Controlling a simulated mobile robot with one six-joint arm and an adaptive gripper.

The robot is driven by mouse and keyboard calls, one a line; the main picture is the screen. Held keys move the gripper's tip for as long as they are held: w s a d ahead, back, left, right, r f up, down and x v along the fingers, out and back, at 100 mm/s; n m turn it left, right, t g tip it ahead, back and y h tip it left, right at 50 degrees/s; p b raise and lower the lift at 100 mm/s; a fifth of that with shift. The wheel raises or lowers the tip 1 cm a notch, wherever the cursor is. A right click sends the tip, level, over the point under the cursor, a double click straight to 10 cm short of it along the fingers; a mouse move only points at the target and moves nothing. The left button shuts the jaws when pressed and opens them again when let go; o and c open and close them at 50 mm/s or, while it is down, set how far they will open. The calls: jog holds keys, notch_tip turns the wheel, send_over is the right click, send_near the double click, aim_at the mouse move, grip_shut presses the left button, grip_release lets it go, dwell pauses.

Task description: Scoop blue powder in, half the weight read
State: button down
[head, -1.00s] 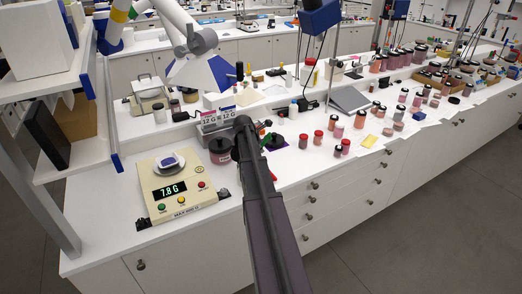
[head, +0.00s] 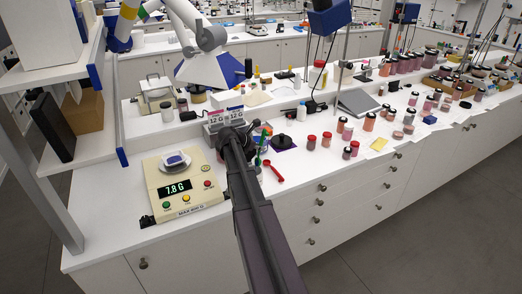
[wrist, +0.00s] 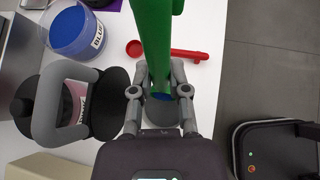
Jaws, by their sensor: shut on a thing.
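My gripper (wrist: 160,95) is shut on a green scoop (wrist: 152,30), with a patch of blue showing between the fingers. Some green also shows beside my gripper (head: 238,135) in the head view. An open, clear jar of blue powder (wrist: 78,28), labelled BLUE, stands at upper left in the wrist view, apart from the fingers. In the head view my arm seems to hide it. The cream scale (head: 183,190) at left reads 7.8 G. A small white dish (head: 176,160) with blue in it sits on its pan. Two placards (head: 226,117) read 12 G.
A red scoop (wrist: 185,54) lies on the bench beyond the fingers. A dark lid (head: 282,142) rests on a purple mat. Several red-lidded jars (head: 327,138) stand to the right.

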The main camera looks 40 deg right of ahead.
jog(key=shift+w+a+h+b, duration=0.2)
jog(key=shift+a+h+b, duration=0.75)
jog(key=shift+b, duration=0.25)
jog(key=shift+r, duration=0.1)
jog(key=shift+d, duration=0.1)
jog(key=shift+s+d+r+y+p, duration=0.15)
jog(key=shift+d+y+p, duration=0.15)
jog(key=shift+p, duration=0.25)
jog(key=shift+s+d+y+p, duration=0.1)
jog(key=shift+d+y+p, duration=0.6)
jog(key=shift+p, duration=0.4)
jog(key=shift+s+d+f+y+p, duration=0.1)
jog(key=shift+d+f+y+p, duration=0.1)
jog(key=shift+d+y+p, duration=0.4)
jog(key=shift+s+d+f+y+p, duration=0.1)
jog(key=shift+d+f+y+p, duration=0.1)
jog(key=shift+d+y+p, duration=0.35)
jog(key=shift+s+d+f+m+t+y+b, duration=0.55)
jog(key=shift+d+f+t+y+b, duration=0.5)
jog(key=shift+d+f+y, duration=2.45)
notch_tip(320, 180, up, 7)
jog(key=a+y+p, duration=0.1)
jog(key=a+p, duration=0.1)
jog(key=p, duration=0.3)
jog(key=shift+a+f+y, duration=0.15)
jog(key=shift+a+y, duration=0.15)
jog(key=shift+y, duration=0.1)
